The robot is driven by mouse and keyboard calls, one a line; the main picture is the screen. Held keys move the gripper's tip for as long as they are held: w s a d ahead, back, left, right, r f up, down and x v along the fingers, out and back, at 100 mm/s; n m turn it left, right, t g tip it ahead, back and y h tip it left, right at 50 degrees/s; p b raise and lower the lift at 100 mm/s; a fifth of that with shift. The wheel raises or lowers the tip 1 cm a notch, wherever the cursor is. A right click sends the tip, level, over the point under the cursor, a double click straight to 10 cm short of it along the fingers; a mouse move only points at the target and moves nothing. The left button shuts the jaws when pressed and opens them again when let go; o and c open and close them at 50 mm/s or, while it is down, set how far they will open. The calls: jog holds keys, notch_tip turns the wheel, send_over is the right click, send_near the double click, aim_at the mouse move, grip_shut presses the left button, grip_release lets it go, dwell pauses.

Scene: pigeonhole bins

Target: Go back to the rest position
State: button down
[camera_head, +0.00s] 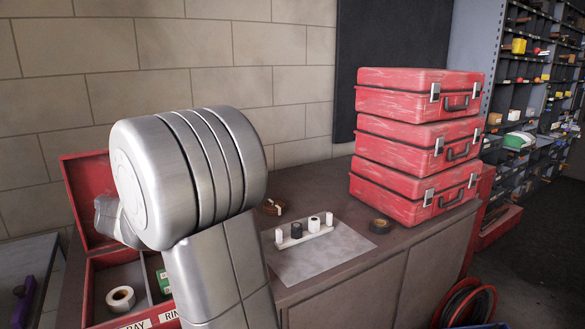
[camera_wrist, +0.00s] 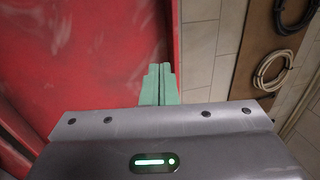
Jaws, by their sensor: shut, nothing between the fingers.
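In the wrist view the green fingertips of my gripper (camera_wrist: 160,84) are together, with nothing seen between them. Behind them is a large red surface, which looks like the raised lid of the open red case; the wrist view shows this red lid (camera_wrist: 80,50) close by. In the head view my arm covers the middle left and hides most of the gripper. The open red case (camera_head: 88,190) stands behind my arm, with a white tape roll (camera_head: 120,299) and a green box (camera_head: 163,281) in its compartments.
Three red cases (camera_head: 415,145) are stacked on the counter at the right. A grey mat (camera_head: 320,258) bears a rack with white and black cylinders (camera_head: 296,230). Pigeonhole shelves (camera_head: 530,90) stand far right. Coiled cables (camera_wrist: 270,72) hang on a board.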

jog(key=s+d+f+t+y+b, duration=0.2)
jog(key=s+d+f+t+b, duration=0.1)
jog(key=s+b, duration=0.3)
jog(key=shift+s+d+f+t, duration=0.3)
jog(key=shift+s+d+t, duration=0.1)
jog(key=shift+s+d, duration=0.3)
jog(key=shift+d, duration=0.15)
